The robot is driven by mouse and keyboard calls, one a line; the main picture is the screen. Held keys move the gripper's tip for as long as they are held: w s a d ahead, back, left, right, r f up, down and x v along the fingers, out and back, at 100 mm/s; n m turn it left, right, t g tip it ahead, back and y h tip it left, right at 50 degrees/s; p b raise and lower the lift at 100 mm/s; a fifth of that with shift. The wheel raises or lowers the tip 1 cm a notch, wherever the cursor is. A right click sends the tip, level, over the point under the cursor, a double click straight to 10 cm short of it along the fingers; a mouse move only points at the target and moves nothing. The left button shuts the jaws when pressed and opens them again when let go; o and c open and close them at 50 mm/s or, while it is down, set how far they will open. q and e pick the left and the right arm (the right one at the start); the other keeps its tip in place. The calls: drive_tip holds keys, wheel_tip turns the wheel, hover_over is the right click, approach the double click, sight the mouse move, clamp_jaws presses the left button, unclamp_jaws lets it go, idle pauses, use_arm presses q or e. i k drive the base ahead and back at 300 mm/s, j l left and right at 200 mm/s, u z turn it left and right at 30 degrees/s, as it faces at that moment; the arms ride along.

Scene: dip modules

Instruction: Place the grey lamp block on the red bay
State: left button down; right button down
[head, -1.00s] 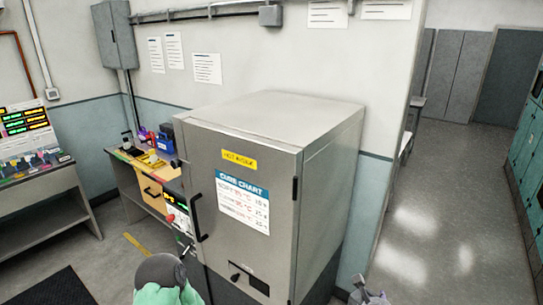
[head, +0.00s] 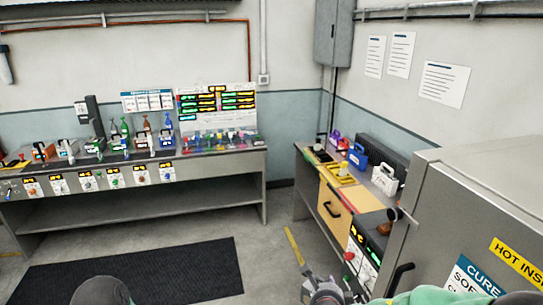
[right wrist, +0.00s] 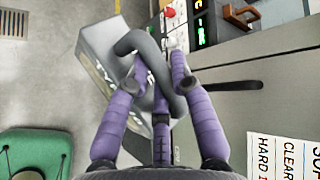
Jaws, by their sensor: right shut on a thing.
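My right gripper (right wrist: 160,90) is shut around the dark grey loop handle (right wrist: 128,44) of a grey block (right wrist: 98,52) with pale lettering on its side, which is too slanted to read surely. The block hangs tilted beyond the fingers, in the air over the floor. In the head view my right gripper (head: 326,292) is at the bottom edge, and the block is hard to make out. Coloured modules stand along the left bench (head: 205,160). A red-marked panel (head: 32,188) is near that bench's left end; I cannot tell surely whether it marks the red bay. My left gripper is out of view.
The grey oven (head: 450,200) stands close on the right, its handle (head: 400,272) sticking out. A side bench (head: 318,200) with a blue block (head: 357,156) and a white block (head: 385,179) is beside it. A black mat (head: 140,275) lies before the left bench; floor there is clear.

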sight(364, 200)
drive_tip(key=i+j+z, duration=0.1)
drive_tip(key=i, duration=0.3)
drive_tip(key=i+j+z, duration=0.1)
drive_tip(key=i, duration=0.35)
drive_tip(key=i+j+z, duration=0.1)
drive_tip(key=i, duration=0.3)
drive_tip(key=i+j+z, duration=0.1)
drive_tip(key=i+j, duration=0.15)
drive_tip(key=i, duration=0.15)
drive_tip(key=i+j+z, duration=0.15)
drive_tip(key=i+z, duration=0.2)
drive_tip(key=i+j+z, duration=0.35)
drive_tip(key=i, duration=0.2)
drive_tip(key=i+j+z, duration=0.35)
drive_tip(key=i+l, duration=0.15)
drive_tip(key=i, duration=0.05)
